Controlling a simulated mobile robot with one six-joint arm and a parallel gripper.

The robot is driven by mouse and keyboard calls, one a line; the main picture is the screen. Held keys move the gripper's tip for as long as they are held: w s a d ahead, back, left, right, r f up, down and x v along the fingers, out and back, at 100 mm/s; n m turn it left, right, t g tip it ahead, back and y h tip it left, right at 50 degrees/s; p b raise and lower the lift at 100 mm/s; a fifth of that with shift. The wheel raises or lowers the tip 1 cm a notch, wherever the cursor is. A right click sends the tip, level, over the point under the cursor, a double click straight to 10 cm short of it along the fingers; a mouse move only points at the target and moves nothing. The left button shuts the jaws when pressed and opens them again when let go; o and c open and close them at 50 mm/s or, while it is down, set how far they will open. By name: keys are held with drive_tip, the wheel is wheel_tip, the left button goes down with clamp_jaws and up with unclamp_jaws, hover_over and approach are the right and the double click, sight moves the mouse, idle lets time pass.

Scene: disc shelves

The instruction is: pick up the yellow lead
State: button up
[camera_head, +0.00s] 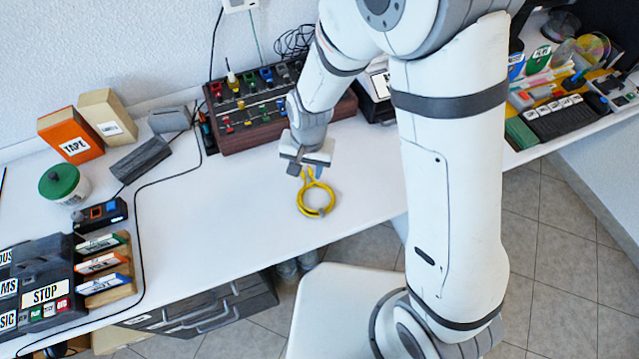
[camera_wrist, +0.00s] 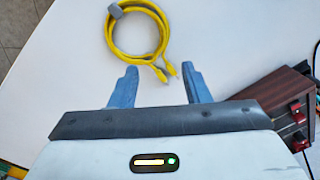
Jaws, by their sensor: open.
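The yellow lead (camera_head: 329,200) lies coiled on the white table near its front edge, with a grey tie on the coil. In the wrist view the lead (camera_wrist: 113,40) lies just beyond the fingertips, with its plug ends pointing back toward the gap between the fingers. My gripper (camera_head: 307,174) is over the table at the lead's far side. In the wrist view my gripper (camera_wrist: 162,72) has its two blue fingers apart with nothing held between them. How high the fingertips are above the table is hard to tell.
A wood-sided mixer box (camera_head: 262,138) with coloured knobs stands behind my gripper; its corner shows in the wrist view (camera_wrist: 290,105). A black cable (camera_head: 140,215) runs across the table at left. The white table (camera_head: 225,200) left of the lead is clear.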

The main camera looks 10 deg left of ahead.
sight(302, 191)
drive_tip(key=shift+s+a+f, duration=0.1)
drive_tip(key=shift+a+f, duration=0.1)
drive_tip(key=shift+f, duration=0.25)
drive_tip(key=shift+s+a+f, duration=0.1)
drive_tip(key=shift+a+f, duration=0.05)
drive_tip(key=shift+f, duration=0.25)
drive_tip(key=shift+s+a+f, duration=0.1)
drive_tip(key=shift+f, duration=1.6)
drive_tip(key=shift+s+a+f, duration=0.1)
drive_tip(key=shift+f, duration=1.6)
drive_tip(key=shift+c, duration=0.3)
clamp_jaws()
